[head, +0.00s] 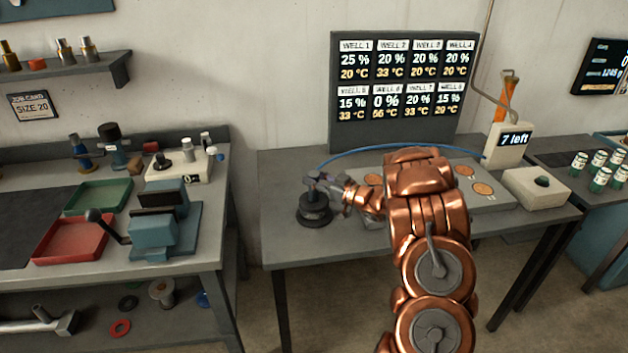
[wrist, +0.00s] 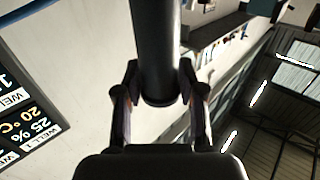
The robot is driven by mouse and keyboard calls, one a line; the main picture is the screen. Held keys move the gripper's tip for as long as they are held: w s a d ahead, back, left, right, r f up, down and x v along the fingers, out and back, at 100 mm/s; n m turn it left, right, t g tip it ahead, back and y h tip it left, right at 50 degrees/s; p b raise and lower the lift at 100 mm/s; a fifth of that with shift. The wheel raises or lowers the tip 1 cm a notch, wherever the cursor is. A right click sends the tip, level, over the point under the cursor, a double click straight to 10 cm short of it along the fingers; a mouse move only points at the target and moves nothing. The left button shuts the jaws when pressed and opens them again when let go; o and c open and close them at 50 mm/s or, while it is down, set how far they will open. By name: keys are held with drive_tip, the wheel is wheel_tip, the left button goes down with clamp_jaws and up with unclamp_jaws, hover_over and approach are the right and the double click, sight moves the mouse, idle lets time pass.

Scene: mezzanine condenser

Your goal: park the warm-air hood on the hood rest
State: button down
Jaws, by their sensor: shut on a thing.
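The warm-air hood (head: 314,205) is a dark, round-based body with a handle on top, at the left end of the grey bench. A blue hose (head: 400,147) runs from its top to the right. My gripper (head: 335,186) reaches it from the right and is shut on its handle. In the wrist view a dark cylinder (wrist: 158,50), which looks like that handle, sits between the fingers of my gripper (wrist: 158,88). The hood rest is not clearly distinguishable; the hood's lower part may hide it. I cannot tell whether the hood is touching down or slightly raised.
A heating plate with round copper wells (head: 481,189) lies right of my arm, which hides part of it. A display panel (head: 404,90) stands behind. A white button box (head: 537,186) is at the right. Bare bench (head: 283,180) lies left of and behind the hood.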

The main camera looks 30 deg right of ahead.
drive_tip(key=shift+f, duration=0.65)
drive_tip(key=c, duration=0.7)
unclamp_jaws()
